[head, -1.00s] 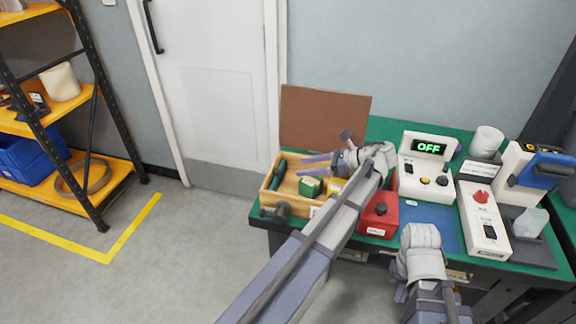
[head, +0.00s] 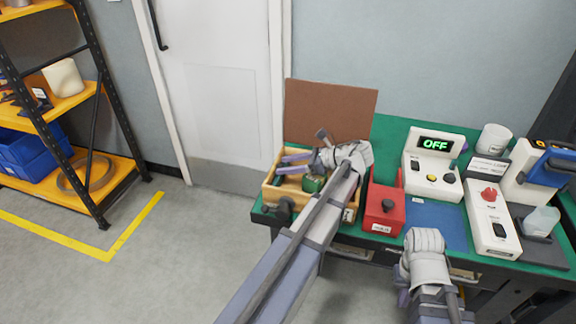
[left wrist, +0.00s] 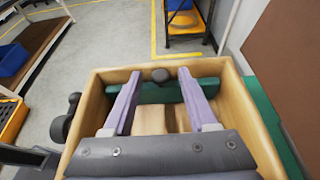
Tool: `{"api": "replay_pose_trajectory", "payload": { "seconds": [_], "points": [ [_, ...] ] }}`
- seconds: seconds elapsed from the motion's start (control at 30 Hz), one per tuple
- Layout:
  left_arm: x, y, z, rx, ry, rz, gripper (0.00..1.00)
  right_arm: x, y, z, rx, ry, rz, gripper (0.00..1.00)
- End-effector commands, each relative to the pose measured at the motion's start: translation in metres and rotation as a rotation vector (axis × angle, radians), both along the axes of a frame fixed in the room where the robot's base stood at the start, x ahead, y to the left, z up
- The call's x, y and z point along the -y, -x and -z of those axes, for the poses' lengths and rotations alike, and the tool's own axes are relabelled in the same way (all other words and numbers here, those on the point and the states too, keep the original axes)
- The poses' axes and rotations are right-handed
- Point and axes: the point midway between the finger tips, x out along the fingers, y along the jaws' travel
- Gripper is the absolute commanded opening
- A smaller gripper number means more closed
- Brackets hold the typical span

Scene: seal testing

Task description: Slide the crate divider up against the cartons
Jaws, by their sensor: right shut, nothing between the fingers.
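The wooden crate (head: 268,192) stands at the left end of the green table. In the left wrist view, the crate divider (left wrist: 160,93) is a dark green bar with a dark round knob, lying across the crate near its far wall. My left gripper (left wrist: 160,75) is open, its two purple fingers apart over the crate and reaching to the divider; contact is unclear. It also shows in the head view (head: 282,164). My right gripper (head: 404,297) is shut and empty at the table's front.
A brown board (head: 330,112) stands upright behind the crate. A red box (head: 382,208) sits right of it, then a white device reading OFF (head: 433,155) and a red-knobbed unit (head: 492,220). A dark clamp-like part (head: 283,210) juts from the crate's front-left.

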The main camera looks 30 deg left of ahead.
Motion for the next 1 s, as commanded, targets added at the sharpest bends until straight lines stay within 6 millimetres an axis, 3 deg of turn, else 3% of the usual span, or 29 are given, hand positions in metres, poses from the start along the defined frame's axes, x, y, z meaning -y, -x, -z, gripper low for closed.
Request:
{"api": "replay_pose_trajectory", "payload": {
  "seconds": [0.07,0.5,1.0],
  "points": [
    [0.0001,0.0,0.0,0.0,0.0,0.0,0.5,0.0,0.0,0.0,0.0,0.0,0.0,0.0],
    [0.0002,-0.0001,0.0,0.0,0.0,0.0,0.01,0.0,0.0,0.0,0.0,0.0,0.0,0.0],
    [0.0002,-0.0001,0.0,0.0,0.0,0.0,0.0,0.0,0.0,0.0,0.0,0.0,0.0,0.0]
  ]
}}
